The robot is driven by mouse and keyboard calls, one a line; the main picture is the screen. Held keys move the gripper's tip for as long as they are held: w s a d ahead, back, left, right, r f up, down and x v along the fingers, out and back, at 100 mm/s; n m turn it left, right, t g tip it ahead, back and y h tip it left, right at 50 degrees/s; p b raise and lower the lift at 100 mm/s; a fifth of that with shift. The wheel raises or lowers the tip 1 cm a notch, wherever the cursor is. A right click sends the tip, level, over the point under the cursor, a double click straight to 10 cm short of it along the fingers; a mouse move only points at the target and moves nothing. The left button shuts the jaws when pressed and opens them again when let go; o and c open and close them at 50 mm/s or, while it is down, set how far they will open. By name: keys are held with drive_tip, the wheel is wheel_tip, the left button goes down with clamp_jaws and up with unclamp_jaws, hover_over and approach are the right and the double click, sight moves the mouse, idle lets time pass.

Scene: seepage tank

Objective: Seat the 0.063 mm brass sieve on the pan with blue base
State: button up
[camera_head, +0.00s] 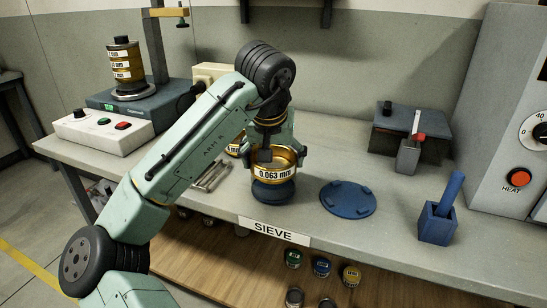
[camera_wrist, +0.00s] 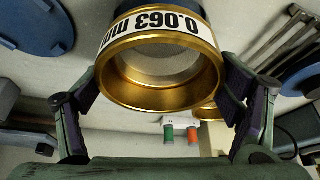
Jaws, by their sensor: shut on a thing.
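The 0.063 mm brass sieve (camera_head: 275,175), a gold ring with a white label, is held upright by my gripper (camera_head: 276,153) above the bench. In the wrist view the sieve (camera_wrist: 160,88) shows its open rim and pale mesh, with the fingers of my gripper (camera_wrist: 165,105) on either side. The pan with blue base (camera_head: 273,192) is directly under the sieve in the head view. The sieve hides the pan's upper part, so I cannot tell whether the two touch.
A blue disc with small lugs (camera_head: 347,199) lies right of the pan. A blue holder (camera_head: 438,222) stands farther right. Another brass sieve (camera_head: 233,150) is partly hidden behind my arm. A sieve stack (camera_head: 126,68) stands on a shaker at left. Metal tools (camera_head: 211,175) lie left of the pan.

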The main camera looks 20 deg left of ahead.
drive_tip(key=shift+f+b, duration=0.6)
drive_tip(key=shift+f, duration=0.4)
drive_tip(key=o, duration=1.2)
drive_tip(key=shift+c, duration=0.2)
drive_tip(key=v, duration=1.2)
